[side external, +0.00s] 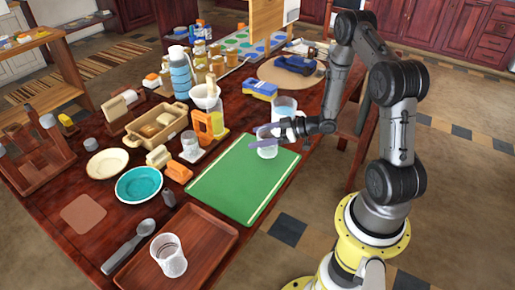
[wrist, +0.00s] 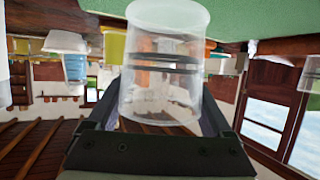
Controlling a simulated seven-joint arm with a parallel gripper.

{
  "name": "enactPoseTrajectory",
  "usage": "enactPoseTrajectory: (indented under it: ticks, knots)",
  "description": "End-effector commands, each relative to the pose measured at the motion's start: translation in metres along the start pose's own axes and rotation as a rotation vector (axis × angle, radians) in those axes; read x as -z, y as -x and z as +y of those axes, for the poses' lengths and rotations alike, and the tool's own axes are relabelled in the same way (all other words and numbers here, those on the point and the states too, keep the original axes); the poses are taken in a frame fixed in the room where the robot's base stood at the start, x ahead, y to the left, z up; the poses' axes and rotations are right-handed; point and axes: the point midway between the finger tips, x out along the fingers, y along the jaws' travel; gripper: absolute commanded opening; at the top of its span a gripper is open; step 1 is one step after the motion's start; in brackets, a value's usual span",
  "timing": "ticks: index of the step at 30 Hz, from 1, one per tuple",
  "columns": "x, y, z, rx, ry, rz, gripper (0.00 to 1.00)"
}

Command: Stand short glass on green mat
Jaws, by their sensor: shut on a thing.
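My gripper (side external: 268,131) reaches in from the right and is shut on a clear short glass (side external: 267,150). The glass is upright at the far right part of the green mat (side external: 238,183). In the wrist view, which looks upside down, the glass (wrist: 165,65) fills the middle between my fingers. Its base is against the green of the mat (wrist: 270,20) at the top. I cannot tell whether the base touches the mat or is slightly above it.
A wooden tray (side external: 215,238) with another glass (side external: 169,255) lies at the front. Left of the mat are an orange item (side external: 178,172), a teal bowl (side external: 139,184) and crowded containers. Most of the mat is bare.

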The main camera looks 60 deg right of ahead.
Motion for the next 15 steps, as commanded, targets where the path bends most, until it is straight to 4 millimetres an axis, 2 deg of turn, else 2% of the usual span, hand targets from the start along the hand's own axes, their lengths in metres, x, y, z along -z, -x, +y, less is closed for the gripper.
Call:
enactPoseTrajectory:
  ticks: [7,15]
  knots:
    - [-0.029,-0.012,-0.001,0.003,-0.003,-0.002,0.28]
    - [-0.032,-0.013,-0.001,0.001,0.001,0.0,0.28]
